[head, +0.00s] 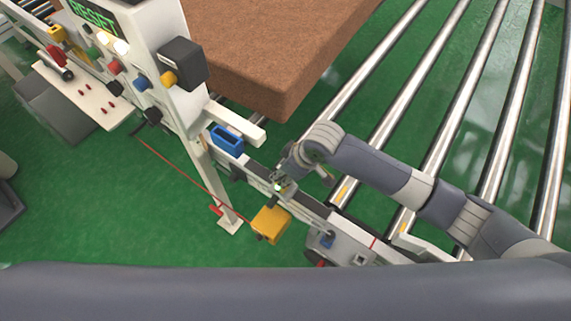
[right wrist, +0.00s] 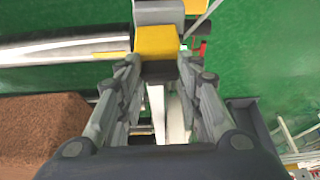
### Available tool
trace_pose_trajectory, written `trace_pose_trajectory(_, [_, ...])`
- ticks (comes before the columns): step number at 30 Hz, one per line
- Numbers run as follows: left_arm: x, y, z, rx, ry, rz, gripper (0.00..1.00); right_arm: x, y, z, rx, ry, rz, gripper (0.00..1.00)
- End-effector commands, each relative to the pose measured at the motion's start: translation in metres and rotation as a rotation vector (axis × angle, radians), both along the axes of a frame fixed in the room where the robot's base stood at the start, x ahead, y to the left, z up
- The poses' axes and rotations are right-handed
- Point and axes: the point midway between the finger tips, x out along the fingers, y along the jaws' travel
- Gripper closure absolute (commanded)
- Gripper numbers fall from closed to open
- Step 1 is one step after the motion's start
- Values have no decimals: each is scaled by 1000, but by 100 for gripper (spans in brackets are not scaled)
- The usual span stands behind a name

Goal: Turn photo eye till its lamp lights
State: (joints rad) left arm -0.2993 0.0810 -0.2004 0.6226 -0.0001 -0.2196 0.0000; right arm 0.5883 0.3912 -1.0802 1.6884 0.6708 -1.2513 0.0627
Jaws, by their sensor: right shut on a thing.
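The photo eye is a yellow box (head: 270,222) beside the conveyor's side rail in the head view. A thin orange cable runs near it. In the right wrist view its yellow body (right wrist: 157,41) lies at the fingertips. My right gripper (head: 279,190) reaches it from above, and its fingers (right wrist: 160,72) are shut on it. A small greenish bright spot shows near the fingers in the head view; I cannot tell whether it is the photo eye's lamp. My left gripper is not in view.
A brown mattress (head: 265,60) lies on the conveyor at the top. Bare steel rollers (head: 452,100) fill the right. A white control post (head: 168,60) with a RESET display and coloured buttons stands at left. A blue box (head: 227,141) sits on the rail. Green floor is open at lower left.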

Motion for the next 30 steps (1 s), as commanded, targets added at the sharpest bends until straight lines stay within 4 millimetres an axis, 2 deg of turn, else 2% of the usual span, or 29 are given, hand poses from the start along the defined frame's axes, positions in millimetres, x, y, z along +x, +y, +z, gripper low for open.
trace_pose_trajectory(1, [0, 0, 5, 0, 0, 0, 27, -2, 1, 1, 1, 5, -13, 91])
trace_pose_trajectory(12, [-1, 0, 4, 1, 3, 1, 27, -1, 1, -1, 1, 2, -27, 91])
trace_pose_trajectory(13, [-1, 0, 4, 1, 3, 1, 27, -1, 1, -1, 1, 2, -27, 62])
trace_pose_trajectory(15, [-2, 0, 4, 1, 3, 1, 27, -1, 1, -1, 1, 3, -27, 47])
trace_pose_trajectory(26, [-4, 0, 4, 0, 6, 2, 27, -1, 0, 1, 0, 0, -27, 47])
trace_pose_trajectory(30, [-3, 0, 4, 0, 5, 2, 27, -2, -3, 10, 1, 0, -27, 47])
